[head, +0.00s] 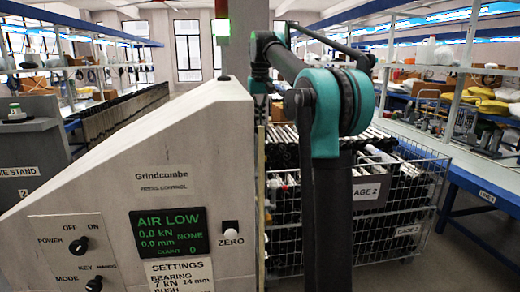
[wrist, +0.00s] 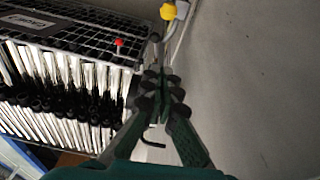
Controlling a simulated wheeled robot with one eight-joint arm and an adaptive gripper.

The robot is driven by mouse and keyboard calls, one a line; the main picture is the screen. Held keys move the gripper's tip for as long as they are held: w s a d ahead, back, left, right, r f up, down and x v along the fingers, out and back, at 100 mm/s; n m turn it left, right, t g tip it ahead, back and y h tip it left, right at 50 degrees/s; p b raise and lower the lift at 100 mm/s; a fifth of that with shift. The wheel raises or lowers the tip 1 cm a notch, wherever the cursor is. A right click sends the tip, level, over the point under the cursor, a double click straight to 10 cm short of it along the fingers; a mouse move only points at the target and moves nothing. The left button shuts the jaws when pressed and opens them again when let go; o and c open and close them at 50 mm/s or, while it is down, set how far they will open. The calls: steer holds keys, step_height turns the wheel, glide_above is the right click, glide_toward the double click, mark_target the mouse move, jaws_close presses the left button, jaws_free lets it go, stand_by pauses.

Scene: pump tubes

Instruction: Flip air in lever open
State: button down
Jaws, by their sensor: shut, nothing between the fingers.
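In the wrist view, my gripper (wrist: 163,82) is shut and empty, with its fingers pointing up the picture. Beyond the fingertips a yellow knob (wrist: 168,11) sits on a thin grey pipe or fitting beside the pale machine side. A small red-tipped part (wrist: 119,42) stands to its left, in front of the wire cage. I cannot tell which of these is the air in lever, as no label shows there. The fingertips look apart from both. In the head view, the press control panel (head: 165,185) has a screen (head: 169,233) reading AIR LOW. My gripper is hidden there.
A wire cage (head: 432,205) of tubes, labelled CAGE 2, stands right of the panel, behind my arm. It fills the left of the wrist view (wrist: 70,40). A grey surface (wrist: 250,80) fills the right. A blue-framed bench (head: 490,197) stands far right, with floor between.

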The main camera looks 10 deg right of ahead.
stand_by(0.3)
glide_above(263, 167)
steer(key=w, duration=0.3)
step_height(263, 167, down, 11)
steer(key=shift+f, duration=0.2)
steer(key=shift+s+a, duration=0.1)
steer(key=shift+s, duration=0.1)
steer(key=shift+s+t, duration=0.25)
steer(key=shift+t, duration=0.05)
